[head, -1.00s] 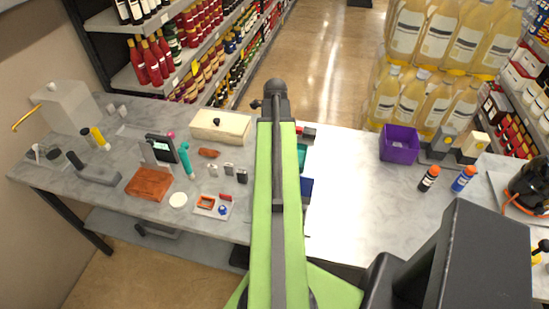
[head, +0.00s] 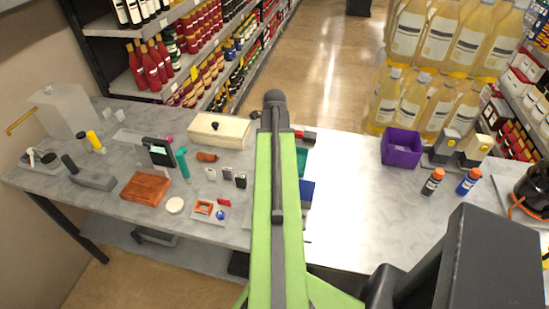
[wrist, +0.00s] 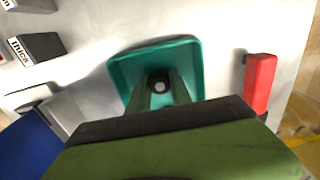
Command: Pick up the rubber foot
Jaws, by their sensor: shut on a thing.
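In the wrist view, my gripper (wrist: 160,92) points down into a teal tray (wrist: 122,70). Its two green fingers are close together. A small dark round piece with a pale centre, which looks like the rubber foot (wrist: 160,83), shows between the fingertips, and the jaws are shut on it. Whether it is clear of the tray floor cannot be told. In the head view, my green arm hides the gripper and the foot, and only an edge of the teal tray (head: 302,162) shows.
A red block (wrist: 260,84) stands right of the teal tray and a blue bin (wrist: 28,150) is at lower left. Dark blocks, one labelled "Thick" (wrist: 38,46), lie left. The counter (head: 350,200) is clear right of my arm, up to a purple bin (head: 401,147).

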